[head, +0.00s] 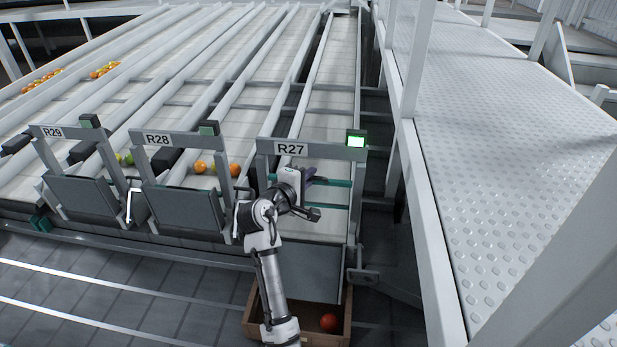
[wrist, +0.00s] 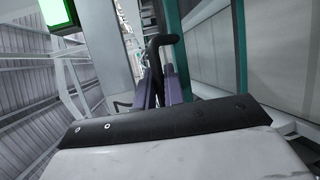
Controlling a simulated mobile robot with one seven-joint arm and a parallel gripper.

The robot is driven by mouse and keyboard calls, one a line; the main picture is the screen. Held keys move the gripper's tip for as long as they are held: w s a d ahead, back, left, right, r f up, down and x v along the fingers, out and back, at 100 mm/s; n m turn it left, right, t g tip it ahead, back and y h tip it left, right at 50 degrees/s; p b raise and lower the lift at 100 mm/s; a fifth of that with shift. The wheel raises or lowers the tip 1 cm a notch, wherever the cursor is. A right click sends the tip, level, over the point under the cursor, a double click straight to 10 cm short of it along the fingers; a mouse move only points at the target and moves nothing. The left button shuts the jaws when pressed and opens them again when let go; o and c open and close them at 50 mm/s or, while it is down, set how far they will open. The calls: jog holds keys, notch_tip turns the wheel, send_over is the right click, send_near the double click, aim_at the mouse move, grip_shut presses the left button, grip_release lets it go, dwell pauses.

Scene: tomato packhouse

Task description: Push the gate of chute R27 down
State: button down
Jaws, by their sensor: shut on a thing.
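Chute R27 (head: 291,149) stands at the right of the row, with a lit green display (head: 356,140) on its frame. A flat grey panel (head: 318,275) hangs below its front; whether this is the gate is not clear. Teal bars (head: 338,183) cross the chute opening, and one shows in the wrist view (wrist: 239,45). My gripper (head: 308,174) is at the opening, below the crossbar. In the wrist view my gripper's purple fingers (wrist: 163,88) are shut on a black curved bar (wrist: 158,58), which looks like a handle. Its lower part is hidden between the fingers.
Chutes R28 (head: 158,140) and R29 (head: 52,133) stand to the left with dark grey panels (head: 182,210) upright across their fronts. A wooden crate (head: 250,325) holding a red tomato (head: 328,322) is below R27. A metal walkway (head: 490,150) and railing bound the right.

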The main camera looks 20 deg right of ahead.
aim_at(313, 199)
notch_tip(313, 199, down, 9)
jog(key=b, duration=0.4)
jog(key=shift+f, duration=0.1)
jog(key=c, duration=1.6)
grip_release()
jog(key=shift+o, duration=0.5)
jog(key=b+v, duration=0.2)
jog(key=v, duration=1.2)
jog(key=shift+r+b, duration=0.2)
jog(key=shift+b, duration=0.2)
jog(key=shift+d, duration=0.1)
